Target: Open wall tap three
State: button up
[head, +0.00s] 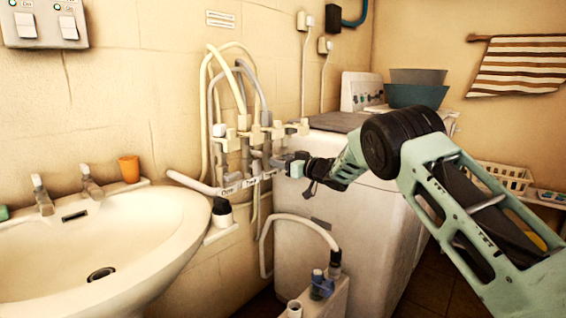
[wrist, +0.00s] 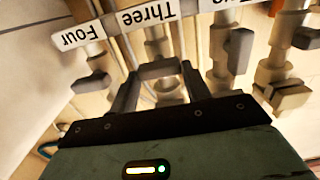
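Wall tap three has a grey lever handle (wrist: 158,69) beside the upside-down "Three" label (wrist: 146,16) in the wrist view. The handle lies crosswise, square to its pipe. My gripper (wrist: 160,84) is open, with one dark finger on each side of the handle. I cannot tell whether the fingers touch it. In the head view my gripper (head: 291,166) reaches from the right to the right end of the tap row (head: 247,146), and hides part of it.
Tap four's grey handle (wrist: 92,83) is close left in the wrist view, and tap two's handle (wrist: 240,50) is close right. Hoses (head: 241,80) rise above the taps. A washing machine (head: 340,232) stands behind my arm, and a washbasin (head: 188,222) is at left.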

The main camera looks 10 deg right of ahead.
jog(key=c, duration=0.4)
jog(key=shift+s+a+f+n+b, duration=0.1)
jog(key=shift+f+n+b, duration=0.1)
jog(key=shift+n+b, duration=3.7)
jog(key=shift+a+f+n+b, duration=0.15)
jog(key=shift+n+b, duration=2.4)
jog(key=shift+n, duration=2.55)
jog(key=shift+o, duration=0.3)
jog(key=shift+d, duration=0.1)
jog(key=o, duration=1)
jog(key=shift+r, duration=0.1)
jog(key=shift+c, duration=0.2)
